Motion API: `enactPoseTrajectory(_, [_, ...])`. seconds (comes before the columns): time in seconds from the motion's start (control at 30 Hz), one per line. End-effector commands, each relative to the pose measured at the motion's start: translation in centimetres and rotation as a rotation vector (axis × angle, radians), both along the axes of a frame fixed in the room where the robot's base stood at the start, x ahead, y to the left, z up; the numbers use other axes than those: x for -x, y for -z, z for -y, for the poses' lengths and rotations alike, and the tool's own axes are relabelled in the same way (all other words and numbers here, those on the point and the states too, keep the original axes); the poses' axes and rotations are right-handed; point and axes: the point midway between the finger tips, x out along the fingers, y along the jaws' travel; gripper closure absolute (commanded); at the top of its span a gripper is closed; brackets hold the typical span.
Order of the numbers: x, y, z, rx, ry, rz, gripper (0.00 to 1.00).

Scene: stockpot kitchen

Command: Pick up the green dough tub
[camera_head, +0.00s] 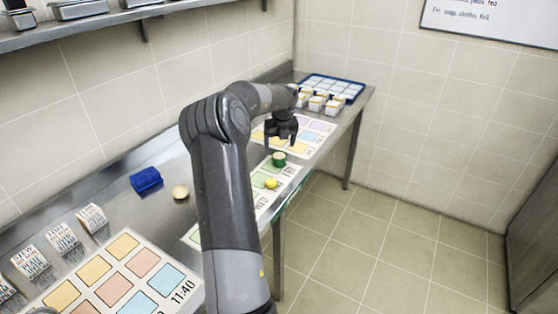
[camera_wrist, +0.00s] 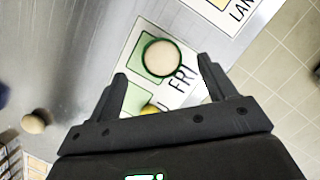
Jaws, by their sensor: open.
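The green dough tub (camera_head: 279,159) is small and round with a pale top. It stands on a printed mat (camera_head: 258,202) with coloured squares near the front edge of the steel counter. In the wrist view the tub (camera_wrist: 161,57) shows from above as a pale disc with a green rim, on a green square. My gripper (camera_head: 282,143) is open and empty, above the counter near the tub. In the wrist view its fingers (camera_wrist: 162,68) are spread, with the tub just beyond and between their tips. I cannot tell the exact height gap.
A yellow round thing (camera_head: 271,183) sits beside the tub on the mat. A blue block (camera_head: 146,179) and a beige round thing (camera_head: 180,192) lie on the counter's left. Several white cartons (camera_head: 318,102) and a blue-rimmed tray (camera_head: 345,85) stand at the far end.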

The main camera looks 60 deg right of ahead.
Motion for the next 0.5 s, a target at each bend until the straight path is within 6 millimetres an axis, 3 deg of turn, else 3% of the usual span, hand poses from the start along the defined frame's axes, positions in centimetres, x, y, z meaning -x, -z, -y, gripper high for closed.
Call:
enactPoseTrajectory(0.27, [-0.2, 2.6, 0.3, -0.001, -0.001, -0.002, 0.23])
enactPoseTrajectory(0.5, [-0.5, 6.2, 0.6, -0.001, -0.001, -0.002, 0.23])
